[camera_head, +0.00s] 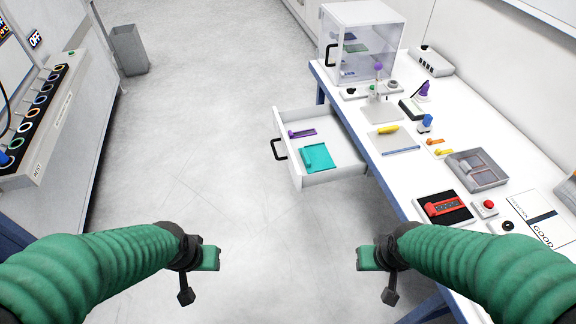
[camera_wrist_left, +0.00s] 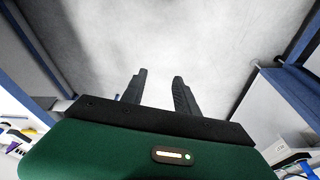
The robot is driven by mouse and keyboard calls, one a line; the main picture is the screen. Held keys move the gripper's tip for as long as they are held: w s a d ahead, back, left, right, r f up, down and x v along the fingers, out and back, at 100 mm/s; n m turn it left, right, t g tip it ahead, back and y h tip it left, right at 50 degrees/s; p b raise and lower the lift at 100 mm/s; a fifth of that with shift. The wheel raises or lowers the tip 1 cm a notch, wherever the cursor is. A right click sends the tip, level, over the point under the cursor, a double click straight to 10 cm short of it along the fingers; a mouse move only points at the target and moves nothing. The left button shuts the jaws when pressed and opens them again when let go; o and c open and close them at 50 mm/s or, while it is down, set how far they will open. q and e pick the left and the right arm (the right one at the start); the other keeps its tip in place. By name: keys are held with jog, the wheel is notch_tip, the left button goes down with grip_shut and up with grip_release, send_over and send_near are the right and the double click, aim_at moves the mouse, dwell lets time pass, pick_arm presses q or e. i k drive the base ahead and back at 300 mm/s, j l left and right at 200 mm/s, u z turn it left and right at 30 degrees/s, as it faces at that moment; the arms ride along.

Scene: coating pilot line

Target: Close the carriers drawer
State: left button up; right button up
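The white carriers drawer (camera_head: 342,178) stands pulled out from the left side of the white bench, with a black handle (camera_head: 278,149) on its front. A teal carrier (camera_head: 317,157) and a purple piece (camera_head: 302,133) lie inside it. My left gripper (camera_head: 212,258) is in front of and to the left of the drawer, well apart from it. In the left wrist view its two fingers (camera_wrist_left: 157,90) are spread with only floor between them. My right gripper (camera_head: 366,259) is below the drawer in the picture, apart from it; its fingers are not clear.
The white bench (camera_head: 400,165) carries a clear cabinet (camera_head: 362,45), a grey tray (camera_head: 476,170), a red carrier on a black mat (camera_head: 444,208) and several small items. A panel with round ports (camera_head: 40,110) stands left. A grey bin (camera_head: 130,50) stands at the back. The floor between is clear.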

aim_at(349, 161)
jog(key=i+l, duration=0.85)
jog(key=i, duration=0.15)
